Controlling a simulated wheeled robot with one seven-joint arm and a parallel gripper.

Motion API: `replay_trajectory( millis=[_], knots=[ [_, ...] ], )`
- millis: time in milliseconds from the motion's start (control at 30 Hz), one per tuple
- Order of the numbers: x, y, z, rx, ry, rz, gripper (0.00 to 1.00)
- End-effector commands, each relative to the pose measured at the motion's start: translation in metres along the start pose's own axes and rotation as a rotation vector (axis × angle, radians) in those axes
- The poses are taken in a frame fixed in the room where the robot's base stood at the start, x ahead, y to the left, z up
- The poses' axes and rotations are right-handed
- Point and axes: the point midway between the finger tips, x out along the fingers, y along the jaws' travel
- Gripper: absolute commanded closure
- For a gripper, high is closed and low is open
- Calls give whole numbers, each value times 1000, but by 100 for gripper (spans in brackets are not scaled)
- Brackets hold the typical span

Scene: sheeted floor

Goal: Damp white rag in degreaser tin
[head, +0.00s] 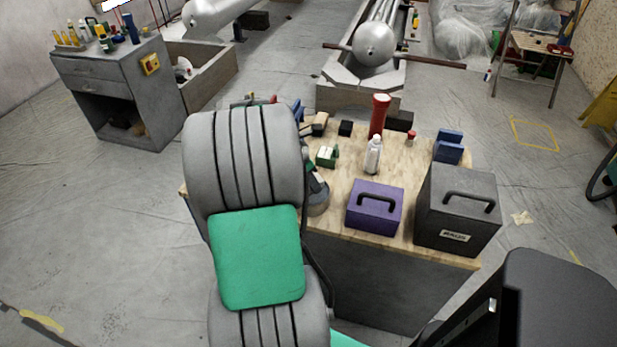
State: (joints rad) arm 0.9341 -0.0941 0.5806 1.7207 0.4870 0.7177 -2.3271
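I cannot make out a white rag in the head view. No tin can be clearly identified as the degreaser tin. A grey rounded thing (318,194) shows partly behind my arm at the bench's left side; I cannot tell what it is. A dark grey lidded box (457,212) with a black handle and a small pale label, hard to read, stands at the bench's right front corner. A purple box (375,207) with a black handle stands to its left. My grey and green arm covers the left of the bench, and my gripper is not visible.
The wooden bench (340,222) also holds a white bottle (373,155), a tall red thing (379,117), blue blocks (448,147) and a small green-and-white item (327,156). A grey cabinet (125,90) stands back left. Open floor (90,220) lies left.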

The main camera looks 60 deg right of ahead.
Motion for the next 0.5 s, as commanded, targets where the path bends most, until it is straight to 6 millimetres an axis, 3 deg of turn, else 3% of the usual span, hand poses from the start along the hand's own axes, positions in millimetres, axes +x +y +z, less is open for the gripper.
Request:
replay_trajectory(
  millis=[500],
  knots=[
    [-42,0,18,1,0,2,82]
  ],
)
